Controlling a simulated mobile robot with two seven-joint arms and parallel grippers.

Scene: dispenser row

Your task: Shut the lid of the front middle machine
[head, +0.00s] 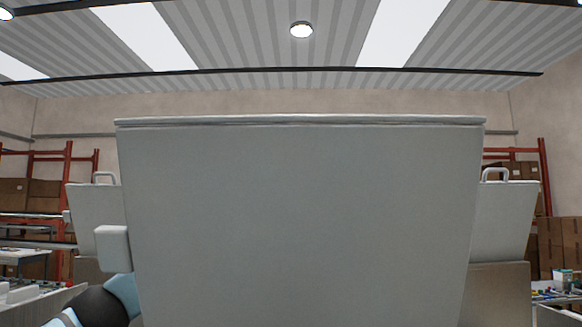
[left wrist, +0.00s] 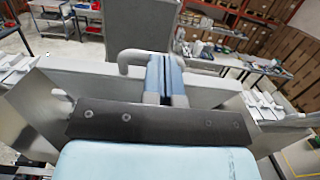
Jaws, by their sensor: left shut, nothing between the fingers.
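The raised lid (head: 300,220), a broad flat grey panel, fills the middle of the head view close in front of me. It stands steeply open and hides the machine body below it. My left arm comes in at the lower left, beside the lid's left edge; its fingers are not visible there. In the left wrist view my left gripper (left wrist: 165,72) has its two blue-and-grey fingers together, with nothing between them. A curved light grey handle (left wrist: 124,58) shows right by the fingers; I cannot tell whether they touch. My right gripper is not in view.
Further grey lids stand raised at left (head: 93,215) and right (head: 505,215), each with a handle on top. Red shelving (head: 545,180) with cardboard boxes lines the back. In the left wrist view a work table (left wrist: 205,65) stands beyond the machines.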

